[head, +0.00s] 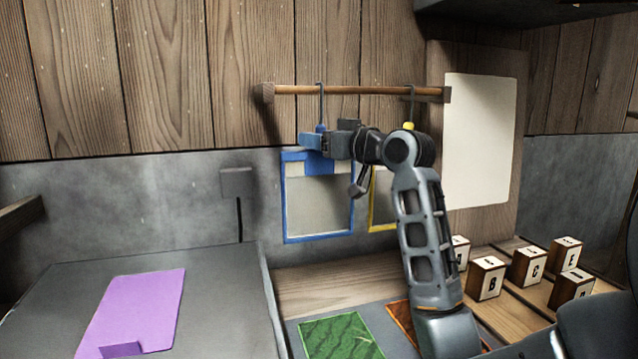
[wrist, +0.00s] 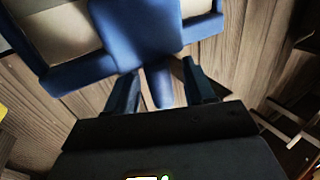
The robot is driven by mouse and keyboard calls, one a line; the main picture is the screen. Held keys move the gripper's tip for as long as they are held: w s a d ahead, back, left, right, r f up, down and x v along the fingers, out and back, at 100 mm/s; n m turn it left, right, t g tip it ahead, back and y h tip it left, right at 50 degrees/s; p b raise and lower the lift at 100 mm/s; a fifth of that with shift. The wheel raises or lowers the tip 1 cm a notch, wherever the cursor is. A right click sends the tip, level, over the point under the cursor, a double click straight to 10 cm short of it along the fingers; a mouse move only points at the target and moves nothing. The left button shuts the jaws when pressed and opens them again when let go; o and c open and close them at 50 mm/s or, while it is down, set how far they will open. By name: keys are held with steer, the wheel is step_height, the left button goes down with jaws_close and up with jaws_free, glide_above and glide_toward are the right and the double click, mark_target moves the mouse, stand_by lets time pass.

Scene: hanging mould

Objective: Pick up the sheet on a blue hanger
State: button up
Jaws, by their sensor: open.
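The sheet on a blue hanger (head: 318,208) hangs from the wooden rod by a dark hook, a pale panel in a blue frame. Its blue tab (head: 320,128) shows just above my gripper (head: 314,141), which is at the top of the frame. In the wrist view, the blue frame (wrist: 140,28) fills the top and a blue stem (wrist: 158,88) runs down between the open fingers of my gripper (wrist: 161,85). A gap shows beside the stem. I cannot tell whether either finger touches it.
A yellow-framed sheet (head: 381,205) hangs close on the right, partly behind my arm. The wooden rod (head: 350,90) runs above. A purple sheet (head: 135,310) lies on the grey table (head: 50,290) at left. Several lettered blocks (head: 486,278) stand at lower right.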

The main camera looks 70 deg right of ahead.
jaws_close()
stand_by(0.4)
